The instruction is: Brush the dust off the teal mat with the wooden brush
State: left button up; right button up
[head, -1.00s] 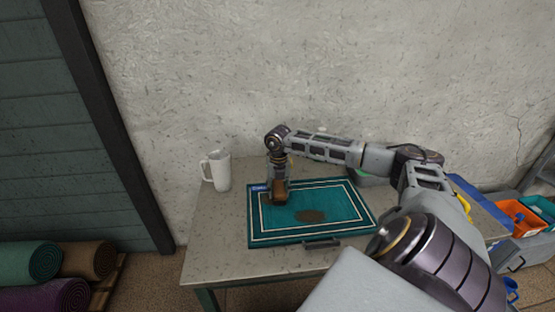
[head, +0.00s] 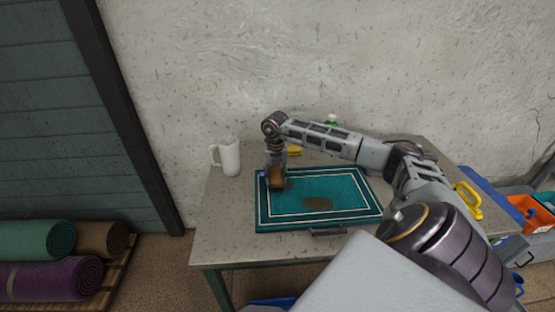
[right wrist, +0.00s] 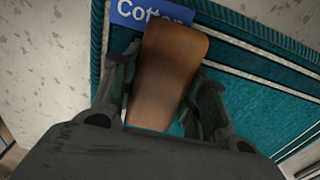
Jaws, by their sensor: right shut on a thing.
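The teal mat (head: 345,186) with white border lines lies flat on the table. A brown dust patch (head: 317,203) lies near its middle, and a smaller brownish spot shows just right of the brush. My right gripper (head: 276,172) is shut on the wooden brush (head: 277,181) over the mat's left part. My left gripper is not in view.
A white pitcher (head: 228,158) stands left of the mat. A yellow item (head: 295,151) and a green-capped bottle (head: 332,121) are behind my right arm. A dark handle-like item (head: 327,232) lies at the mat's front edge. The table's front left (head: 222,240) is clear.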

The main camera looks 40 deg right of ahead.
aim_at(265, 184)
jog(key=shift+w+a, duration=0.25)
jog(key=shift+a, duration=0.05)
jog(key=shift+w+a, duration=0.4)
jog(key=shift+w+a+f, duration=0.1)
jog(key=shift+w+a, duration=0.2)
jog(key=shift+a, duration=0.1)
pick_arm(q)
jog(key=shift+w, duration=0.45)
pick_arm(e)
jog(key=shift+w+a+f, duration=0.1)
jog(key=shift+w+a, duration=0.25)
jog(key=shift+a, duration=0.2)
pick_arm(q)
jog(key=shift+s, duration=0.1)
